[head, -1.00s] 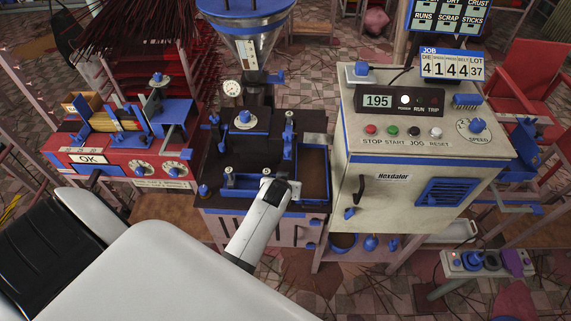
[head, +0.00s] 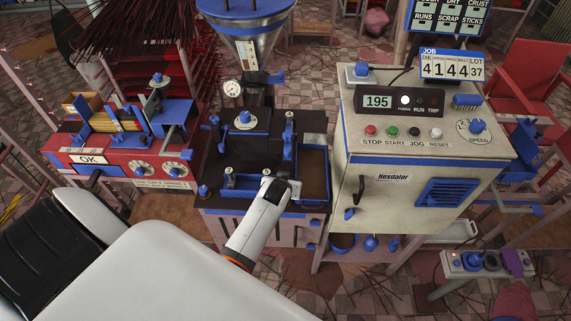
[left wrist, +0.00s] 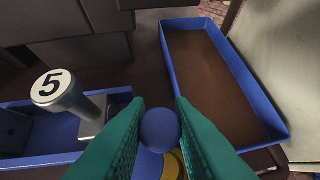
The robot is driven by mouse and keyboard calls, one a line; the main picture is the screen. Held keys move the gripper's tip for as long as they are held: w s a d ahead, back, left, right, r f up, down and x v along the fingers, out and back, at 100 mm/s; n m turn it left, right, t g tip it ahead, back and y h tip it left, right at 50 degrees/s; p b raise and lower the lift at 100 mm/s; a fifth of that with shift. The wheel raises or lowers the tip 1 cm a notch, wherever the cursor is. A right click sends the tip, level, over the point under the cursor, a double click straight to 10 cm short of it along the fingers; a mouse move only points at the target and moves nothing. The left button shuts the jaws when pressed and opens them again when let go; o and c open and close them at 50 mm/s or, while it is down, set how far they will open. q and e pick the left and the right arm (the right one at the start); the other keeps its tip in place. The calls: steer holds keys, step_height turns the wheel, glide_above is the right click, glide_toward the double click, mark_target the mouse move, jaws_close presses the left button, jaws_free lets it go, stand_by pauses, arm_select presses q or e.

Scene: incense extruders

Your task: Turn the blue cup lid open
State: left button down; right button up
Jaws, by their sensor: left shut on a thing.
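A round blue knob (left wrist: 159,130) shows in the left wrist view between the two green fingers of my left gripper (left wrist: 160,125). A yellow piece (left wrist: 173,165) shows just below the knob. The fingers press on the knob from both sides, and they hide most of what lies under it. I cannot tell from this view whether the knob belongs to the blue cup lid. In the head view my left gripper (head: 285,187) reaches down at the front of the dark machine top, and its own wrist covers the knob. My right gripper is not in view.
A blue-rimmed tray with a brown floor (left wrist: 262,95) lies right of the fingers. A post marked 5 (left wrist: 52,86) stands at left in a blue tray (left wrist: 50,150). The cream control cabinet (head: 410,215) stands to the right, the red OK machine (head: 110,165) to the left.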

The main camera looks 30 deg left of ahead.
arm_select(q)
steer(key=shift+a+r+m+h+p, duration=0.1)
steer(key=shift+r+m+h+p, duration=0.05)
steer(key=shift+m+h+p, duration=0.55)
steer(key=shift+a+m+t+h+p, duration=0.1)
steer(key=shift+m+t+h+p, duration=0.35)
steer(key=shift+m, duration=0.35)
steer(key=shift+m+h, duration=0.35)
steer(key=shift+m, duration=0.15)
steer(key=shift+f+m+h+b, duration=0.35)
steer(key=shift+m+h+b, duration=0.35)
steer(key=shift+m, duration=0.2)
steer(key=m+g+h+b, duration=0.1)
steer(key=m+h+b, duration=0.1)
steer(key=b, duration=0.5)
steer(key=m+g+h+b, duration=0.1)
steer(key=m+h+b, duration=0.2)
steer(key=m+b, duration=0.2)
steer(key=shift+b, duration=1.5)
steer(key=shift+r+m+g+b, duration=0.15)
steer(key=shift+m+g+b, duration=0.2)
steer(key=shift+b, duration=0.15)
steer(key=shift+r, duration=0.1)
steer(key=c, duration=1.3)
jaws_free()
steer(key=shift+d, duration=0.2)
